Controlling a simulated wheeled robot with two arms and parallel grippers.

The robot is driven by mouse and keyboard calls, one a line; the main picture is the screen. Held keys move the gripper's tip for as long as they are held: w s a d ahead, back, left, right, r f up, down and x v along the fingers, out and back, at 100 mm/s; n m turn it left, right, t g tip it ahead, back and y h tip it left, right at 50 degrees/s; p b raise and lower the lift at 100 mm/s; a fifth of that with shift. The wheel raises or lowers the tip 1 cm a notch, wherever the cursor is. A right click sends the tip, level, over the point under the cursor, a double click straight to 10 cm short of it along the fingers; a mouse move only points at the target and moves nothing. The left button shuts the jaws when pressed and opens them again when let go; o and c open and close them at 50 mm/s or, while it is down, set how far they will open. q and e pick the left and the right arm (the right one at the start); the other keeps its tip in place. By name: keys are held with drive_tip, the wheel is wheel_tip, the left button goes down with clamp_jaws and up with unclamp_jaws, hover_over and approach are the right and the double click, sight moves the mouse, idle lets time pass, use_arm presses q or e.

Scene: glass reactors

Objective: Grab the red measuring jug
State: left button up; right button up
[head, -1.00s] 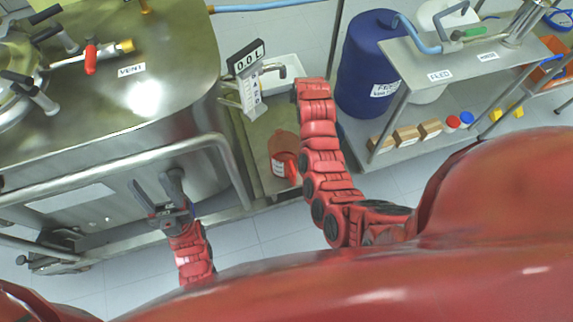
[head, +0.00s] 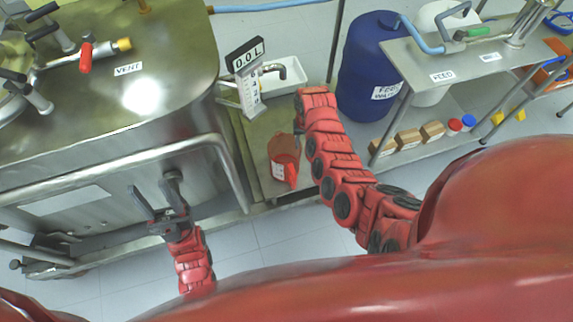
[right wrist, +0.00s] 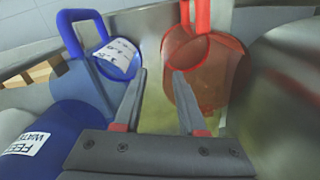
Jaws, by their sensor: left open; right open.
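The red measuring jug (head: 284,158) is translucent and stands on a low metal bench beside the steel tank in the head view. In the right wrist view the jug (right wrist: 212,72) is at the upper right, with its handle pointing up. My right gripper (right wrist: 156,72) is open and empty, its right finger close to the jug's left side; contact cannot be told. In the head view my right arm hides most of that gripper. My left gripper (head: 156,195) is open and empty in front of the tank, left of the jug.
A blue-handled jug (right wrist: 110,65) stands left of my right gripper in the right wrist view. The steel tank (head: 110,90) fills the left. A level display (head: 247,65) and sink (head: 285,75) are behind the jug. A blue drum (head: 370,65) stands behind my right arm.

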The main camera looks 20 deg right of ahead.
drive_tip(key=f, duration=0.3)
drive_tip(key=a+f+b, duration=0.1)
drive_tip(key=f, duration=0.1)
drive_tip(key=shift+s+f, duration=0.3)
drive_tip(key=shift+f, duration=0.5)
clamp_jaws()
idle(1.0)
